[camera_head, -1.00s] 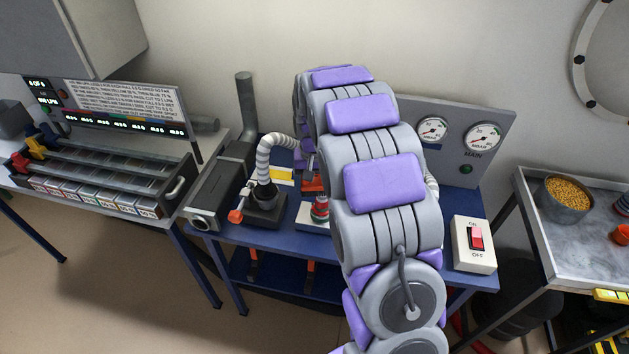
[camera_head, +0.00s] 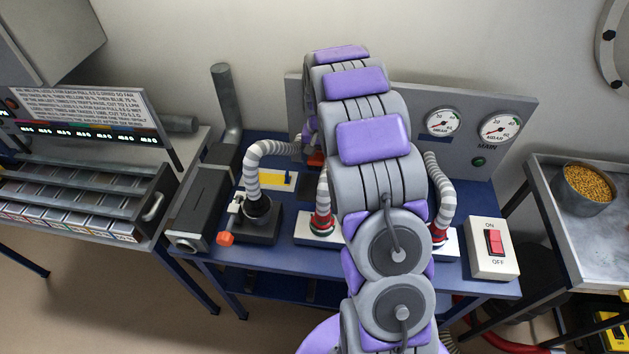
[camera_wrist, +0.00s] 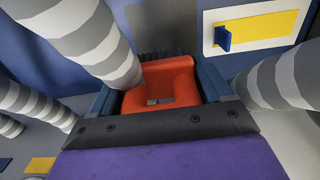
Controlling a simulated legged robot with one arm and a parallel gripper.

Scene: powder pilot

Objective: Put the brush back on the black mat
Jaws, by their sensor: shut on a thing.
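The brush (camera_wrist: 165,78) is orange-red with a row of dark bristles at its far end, in the wrist view. My gripper (camera_wrist: 160,88) is shut on it, with a dark blue finger on each side. A dark patch that looks like the black mat (camera_wrist: 168,18) lies just beyond the bristles. I cannot tell whether the bristles touch it. In the head view a bit of orange (camera_head: 316,159) shows beside my arm, probably the brush. My arm hides most of that spot and the mat there.
Striped hoses (camera_head: 262,165) rise from fittings on the blue bench (camera_head: 225,240), and one passes close by the brush. A yellow-and-white plate with a blue tab (camera_wrist: 258,28) lies right of the mat in the wrist view. A gauge panel (camera_head: 510,105) and a switch box (camera_head: 493,252) stand rightward.

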